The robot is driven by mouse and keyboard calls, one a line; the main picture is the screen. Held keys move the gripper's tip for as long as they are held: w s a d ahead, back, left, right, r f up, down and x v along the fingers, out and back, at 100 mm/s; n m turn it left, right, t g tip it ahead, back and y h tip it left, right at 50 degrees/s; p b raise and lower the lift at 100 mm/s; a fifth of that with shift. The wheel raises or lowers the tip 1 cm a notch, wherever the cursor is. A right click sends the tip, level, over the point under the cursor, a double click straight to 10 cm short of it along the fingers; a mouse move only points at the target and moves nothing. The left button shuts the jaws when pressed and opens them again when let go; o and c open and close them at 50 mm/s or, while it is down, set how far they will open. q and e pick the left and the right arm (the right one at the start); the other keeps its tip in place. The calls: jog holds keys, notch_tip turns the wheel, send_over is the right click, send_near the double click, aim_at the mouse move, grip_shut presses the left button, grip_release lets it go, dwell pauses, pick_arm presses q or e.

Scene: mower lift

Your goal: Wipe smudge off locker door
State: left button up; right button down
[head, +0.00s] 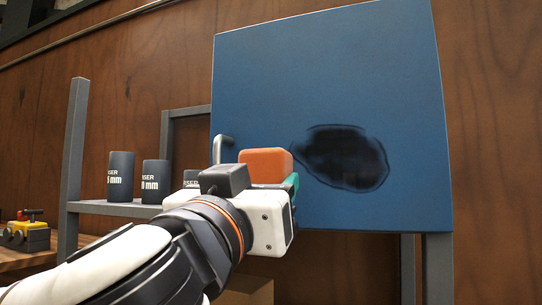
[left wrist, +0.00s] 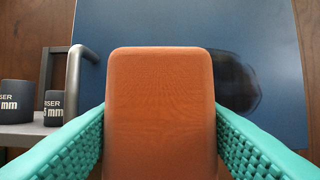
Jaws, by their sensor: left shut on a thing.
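The blue locker door (head: 300,75) fills the upper right of the head view and the back of the left wrist view (left wrist: 160,25). A dark smudge (head: 346,158) lies on its lower middle; part of it shows in the left wrist view (left wrist: 238,82), right of the sponge. My left gripper (head: 292,180) has teal fingers and is shut on an orange sponge (head: 266,163). The sponge, also in the left wrist view (left wrist: 160,110), is in front of the door, left of the smudge. I cannot tell whether it touches the door. My right gripper is not in view.
A grey door handle (head: 222,147) sticks out at the door's left edge. Several dark cylinders (head: 121,176) stand on a grey shelf (head: 110,208) to the left. A yellow and red object (head: 28,230) sits at the far left. A wooden wall is behind.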

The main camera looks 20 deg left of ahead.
aim_at(260, 160)
pick_arm(q)
jog(key=r, duration=0.1)
jog(key=s+r, duration=0.1)
jog(key=shift+s+d+r+t, duration=0.1)
jog(key=shift+s+r+t, duration=0.2)
jog(key=shift+r, duration=0.25)
jog(key=shift+w+r+p, duration=0.1)
jog(key=shift+w+p, duration=0.45)
jog(key=shift+w, duration=0.05)
jog(key=w+p, duration=0.1)
jog(key=w, duration=0.2)
jog(key=shift+w+p, duration=0.35)
jog(key=shift+w, duration=0.35)
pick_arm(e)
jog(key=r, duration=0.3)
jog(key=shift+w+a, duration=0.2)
pick_arm(q)
jog(key=shift+w+f, duration=0.2)
jog(key=shift+w, duration=0.1)
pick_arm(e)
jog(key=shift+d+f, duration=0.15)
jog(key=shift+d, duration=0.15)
pick_arm(q)
jog(key=shift+w+d+b, duration=0.1)
jog(key=shift+w+b, duration=0.25)
jog(key=shift+w, duration=0.35)
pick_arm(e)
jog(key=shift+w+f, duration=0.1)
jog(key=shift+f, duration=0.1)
